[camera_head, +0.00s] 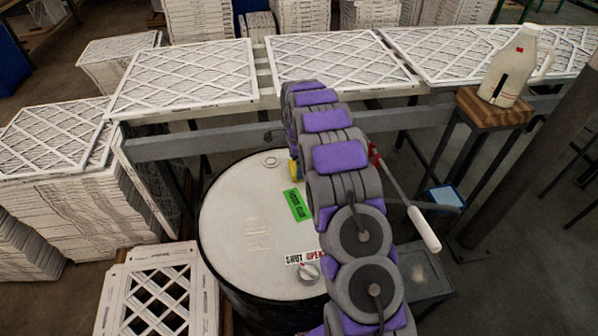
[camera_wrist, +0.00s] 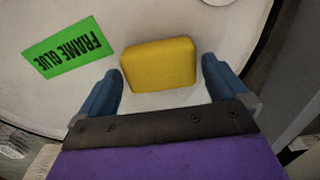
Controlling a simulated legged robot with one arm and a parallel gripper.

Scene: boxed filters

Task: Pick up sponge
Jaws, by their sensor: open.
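The yellow sponge (camera_wrist: 158,64) lies on the white lid of a drum in the wrist view. It sits between the tips of the two blue fingers of my gripper (camera_wrist: 162,80), with a gap visible on each side. My gripper is open and holds nothing. In the head view, only a small yellow piece of the sponge (camera_head: 293,170) shows beside my grey and purple arm, which hides the rest of it and most of my gripper.
The drum lid (camera_head: 235,215) bears a green "FRAME GLUE" label (camera_head: 297,204) and a shut/open valve label. A table with white filters (camera_head: 185,78) stands behind. A white jug (camera_head: 508,70) stands on a wooden stool at right. Stacked filters (camera_head: 85,190) stand at left.

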